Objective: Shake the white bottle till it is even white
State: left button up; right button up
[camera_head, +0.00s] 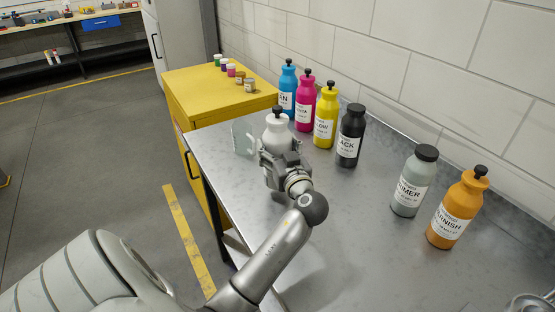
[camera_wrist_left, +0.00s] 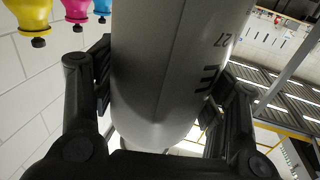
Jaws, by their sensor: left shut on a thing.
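The white bottle (camera_head: 278,125) with a black cap shows just beyond my left gripper (camera_head: 280,155) in the head view, over the far left part of the metal table. My left gripper is shut on this bottle. In the left wrist view the bottle (camera_wrist_left: 170,80) fills the middle as a pale grey-white body with part of its dark lettering, between the two black fingers of the gripper (camera_wrist_left: 165,110). The gripper hides the bottle's lower part in the head view, so I cannot tell whether it touches the table. My right gripper is not in view.
Blue (camera_head: 287,92), magenta (camera_head: 304,108), yellow (camera_head: 325,120) and black (camera_head: 350,138) bottles stand along the wall. Grey primer (camera_head: 413,183) and orange varnish (camera_head: 457,212) bottles stand farther right. A yellow cabinet (camera_head: 205,92) with small jars adjoins the metal table (camera_head: 350,235), whose front middle is clear.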

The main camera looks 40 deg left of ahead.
aim_at(278, 129)
pick_arm(q)
notch_tip(278, 129, up, 6)
jog(key=shift+f+b, duration=0.1)
jog(key=shift+b, duration=0.2)
notch_tip(278, 129, up, 11)
jog(key=p, duration=0.6)
jog(key=shift+f, duration=0.2)
